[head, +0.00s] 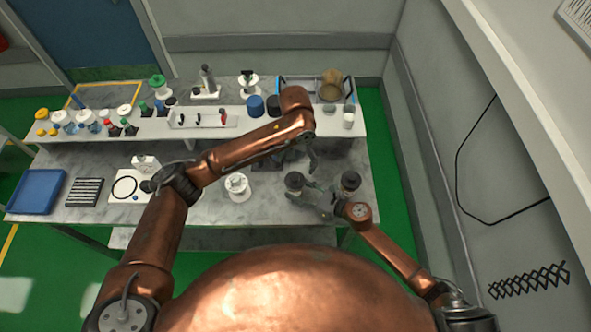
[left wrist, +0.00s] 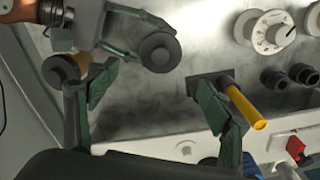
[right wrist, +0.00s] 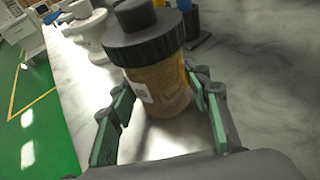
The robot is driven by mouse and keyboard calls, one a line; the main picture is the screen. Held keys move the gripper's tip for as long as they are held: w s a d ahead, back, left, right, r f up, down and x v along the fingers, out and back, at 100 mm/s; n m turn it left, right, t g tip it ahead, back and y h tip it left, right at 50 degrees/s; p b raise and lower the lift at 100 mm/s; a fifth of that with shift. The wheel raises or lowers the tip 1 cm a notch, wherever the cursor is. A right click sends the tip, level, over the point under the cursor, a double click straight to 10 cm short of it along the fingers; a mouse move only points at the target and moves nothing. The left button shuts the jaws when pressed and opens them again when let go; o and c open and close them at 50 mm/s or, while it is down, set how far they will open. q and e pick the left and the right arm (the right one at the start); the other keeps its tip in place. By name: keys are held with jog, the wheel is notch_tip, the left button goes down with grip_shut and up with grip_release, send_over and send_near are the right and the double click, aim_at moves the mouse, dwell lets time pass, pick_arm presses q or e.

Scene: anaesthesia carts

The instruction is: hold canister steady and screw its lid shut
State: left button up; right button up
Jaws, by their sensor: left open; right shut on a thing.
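The canister (right wrist: 160,88) is an amber jar with a label. It stands upright between the fingers of my right gripper (right wrist: 160,108), which is shut on it. A dark grey ribbed lid (right wrist: 143,40) with a knob sits on top; I cannot tell how tightly. In the head view the lid (head: 295,179) shows from above, and in the left wrist view it (left wrist: 158,52) hides the jar below. My left gripper (head: 313,160) is open and empty, above the bench just behind the lid. Its spread fingers (left wrist: 148,88) are apart from the lid.
Another dark-capped amber jar (left wrist: 65,68) stands beside my right gripper. A yellow-handled post (left wrist: 243,105) is close to my left gripper's finger. A white dial-topped container (head: 237,186) stands to the left. A raised shelf (head: 165,127) with bottles runs behind. The bench front is partly clear.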

pick_arm(q)
jog(key=shift+r, duration=1.35)
pick_arm(e)
jog(key=o, duration=0.9)
jog(key=shift+o, duration=0.2)
jog(key=v, duration=1.2)
jog(key=shift+r, duration=0.1)
pick_arm(q)
jog(key=shift+a, duration=0.1)
